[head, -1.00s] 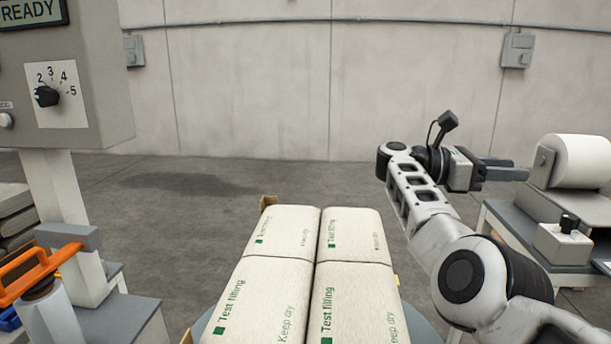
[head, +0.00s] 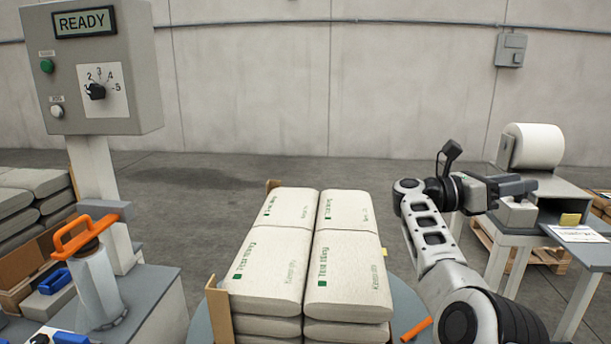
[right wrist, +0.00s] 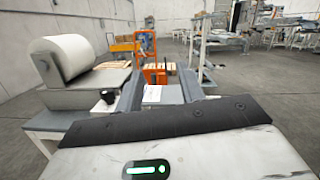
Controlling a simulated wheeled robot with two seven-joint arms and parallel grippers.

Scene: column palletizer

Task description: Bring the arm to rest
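My right arm reaches forward on the right of the head view, beside the stack of sacks (head: 345,262) and clear of it. Its gripper (head: 522,188) points right toward the grey stand with the white roll (head: 535,146), and overlaps a small box on that stand in the picture. In the right wrist view the two fingers are apart with nothing held between them (right wrist: 160,90). I cannot tell how close the fingertips are to the stand. My left gripper is not in view.
A control box (head: 95,65) reading READY stands at left, with an orange-handled wrapping roll (head: 97,285) below it. More sacks (head: 30,190) lie at far left. An orange bar (head: 416,328) is right of the stack. Open floor (head: 235,170) lies behind the stack.

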